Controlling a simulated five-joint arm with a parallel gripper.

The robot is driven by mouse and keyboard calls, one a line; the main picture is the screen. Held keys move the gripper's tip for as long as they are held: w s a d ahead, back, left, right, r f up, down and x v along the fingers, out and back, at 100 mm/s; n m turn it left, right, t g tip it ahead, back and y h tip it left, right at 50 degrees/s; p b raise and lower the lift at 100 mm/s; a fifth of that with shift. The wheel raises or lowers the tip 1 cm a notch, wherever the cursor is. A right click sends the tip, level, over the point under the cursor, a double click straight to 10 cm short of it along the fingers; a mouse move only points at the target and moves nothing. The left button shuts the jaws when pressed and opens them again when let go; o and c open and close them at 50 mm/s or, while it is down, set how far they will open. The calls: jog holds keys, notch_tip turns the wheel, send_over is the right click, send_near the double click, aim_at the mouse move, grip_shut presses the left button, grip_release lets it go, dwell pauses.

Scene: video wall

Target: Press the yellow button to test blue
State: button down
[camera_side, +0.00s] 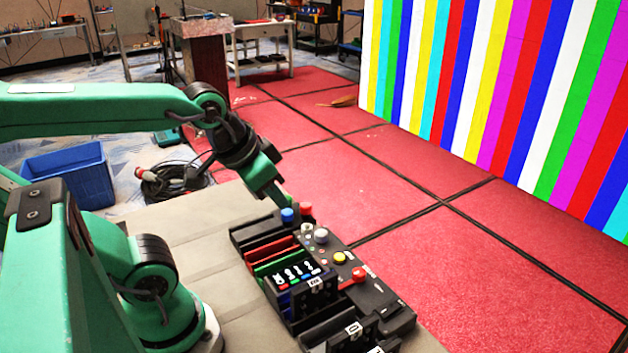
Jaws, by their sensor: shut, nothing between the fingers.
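The yellow button (339,258) sits near the middle of a black control panel (375,290) on the grey table. A blue button (287,214) stands at the panel's far left end, with a red one (305,209) just behind it. A grey-white button (321,235) lies between these and the yellow one, and another red button (359,274) is to the right of yellow. My gripper (284,200) is shut and empty, pointing down just above the blue button. I cannot tell whether it touches the button.
A video wall (500,90) at the right shows coloured vertical stripes. A black rack (300,270) with coloured slots and small switches stands in front of the buttons. A blue crate (68,175) and a coiled cable (170,180) lie at the left. The red floor (480,270) is mostly clear.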

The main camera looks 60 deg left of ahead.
jog(key=w+f+m+t, duration=0.1)
jog(key=w+f+m, duration=0.6)
jog(key=w, duration=0.6)
jog(key=shift+w+f+m+t, duration=0.3)
jog(key=shift+f, duration=0.6)
jog(key=shift+f, duration=0.15)
send_over(336, 257)
jog(key=shift+d+f, duration=0.15)
jog(key=shift+f, duration=4.1)
jog(key=shift+w+f, duration=0.1)
jog(key=shift+f, duration=0.55)
jog(key=shift+r, duration=0.65)
